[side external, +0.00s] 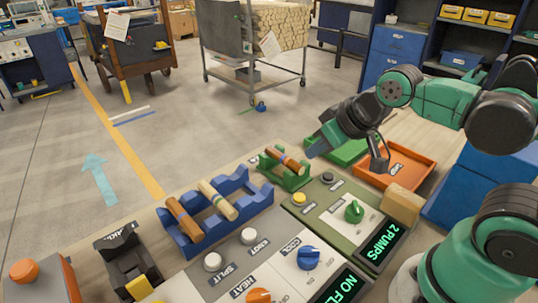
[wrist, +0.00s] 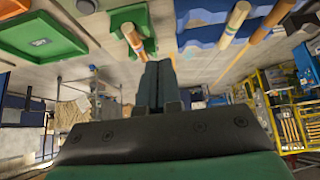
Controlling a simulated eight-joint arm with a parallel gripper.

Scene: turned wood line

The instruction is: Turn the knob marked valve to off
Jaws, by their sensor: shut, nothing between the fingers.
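A green knob (side external: 354,210) sits on the olive panel (side external: 325,213) at the right, beside a display reading "2 PUMPS". A blue knob (side external: 309,257) near the word COOL and an orange knob (side external: 258,296) near the word HEAT sit on the grey panel (side external: 238,262). I cannot read the word valve on any label. My gripper (side external: 313,148) is shut and empty, raised above the bench beyond the olive panel, apart from every knob. The wrist view shows its fingers (wrist: 157,72) together; no knob shows there.
A blue rack (side external: 262,196) holds wooden turned pieces, and a green holder (side external: 284,178) holds another. An orange tray (side external: 408,170), a green tray (side external: 350,151) and a wooden block (side external: 402,204) stand near the olive panel. White and yellow buttons stand up from the panels.

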